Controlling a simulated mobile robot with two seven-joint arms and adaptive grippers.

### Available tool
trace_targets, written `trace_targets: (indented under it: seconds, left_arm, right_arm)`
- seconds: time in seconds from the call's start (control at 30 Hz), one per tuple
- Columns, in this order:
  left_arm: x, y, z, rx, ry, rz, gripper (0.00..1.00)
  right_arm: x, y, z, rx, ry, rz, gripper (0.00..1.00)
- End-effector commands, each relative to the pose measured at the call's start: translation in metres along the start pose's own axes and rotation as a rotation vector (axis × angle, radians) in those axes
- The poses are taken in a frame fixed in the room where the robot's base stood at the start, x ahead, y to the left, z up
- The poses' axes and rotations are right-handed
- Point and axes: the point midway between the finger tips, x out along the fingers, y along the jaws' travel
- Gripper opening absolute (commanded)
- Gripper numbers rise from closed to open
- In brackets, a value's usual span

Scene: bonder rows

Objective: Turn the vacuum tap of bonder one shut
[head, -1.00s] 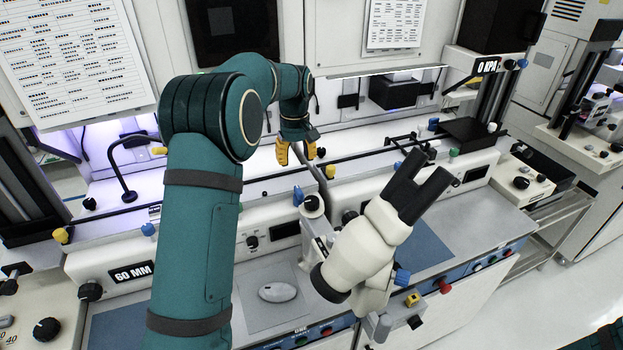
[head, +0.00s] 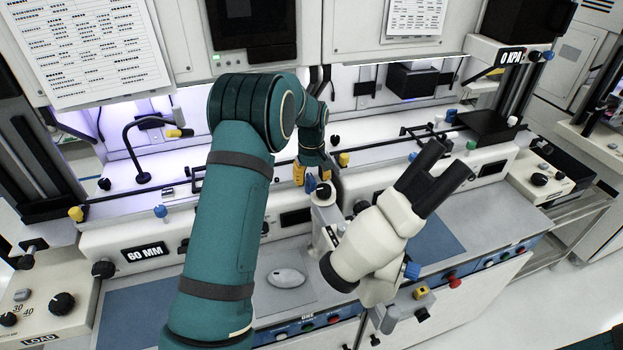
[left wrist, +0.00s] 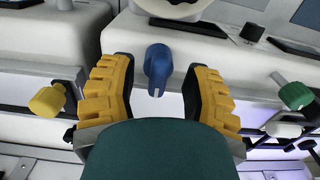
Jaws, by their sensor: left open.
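A blue tap (head: 311,184) stands on the bonder marked ONE (head: 307,316), just behind the microscope. Which tap is the vacuum tap I cannot read from a label. My left gripper (head: 312,175) is open and points down at the blue tap, with its far side partly hidden by my arm. In the left wrist view the blue tap (left wrist: 158,66) stands between the two yellow fingers of my left gripper (left wrist: 161,78), with a gap on each side. The tap's handle points down in that view. My right gripper is not in view.
The cream microscope (head: 372,245) stands close in front of the gripper. A yellow tap (left wrist: 47,101) and a green tap (left wrist: 296,95) flank the fingers in the left wrist view. Black rails (head: 390,142) cross behind.

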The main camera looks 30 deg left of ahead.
Motion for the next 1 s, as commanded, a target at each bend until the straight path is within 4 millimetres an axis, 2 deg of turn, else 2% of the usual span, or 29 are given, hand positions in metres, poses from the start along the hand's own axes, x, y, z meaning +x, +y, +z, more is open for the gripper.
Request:
trace_targets:
  seconds: [0.13,0.43,0.57,1.0]
  left_arm:
    - [0.0077,0.0,-0.0002,0.0,0.001,0.001,0.48]
    - [0.0089,0.0,-0.0001,0.0,0.001,0.001,0.47]
    - [0.0087,-0.0001,-0.0001,0.0,0.001,0.001,0.02]
    - [0.0094,-0.0003,0.0002,0.016,-0.001,0.0,0.0]
  right_arm:
    - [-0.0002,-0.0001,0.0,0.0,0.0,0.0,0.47]
    - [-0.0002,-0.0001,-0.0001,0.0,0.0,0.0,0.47]
    - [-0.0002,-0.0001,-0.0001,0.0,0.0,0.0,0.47]
    - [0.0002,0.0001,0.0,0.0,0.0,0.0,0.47]
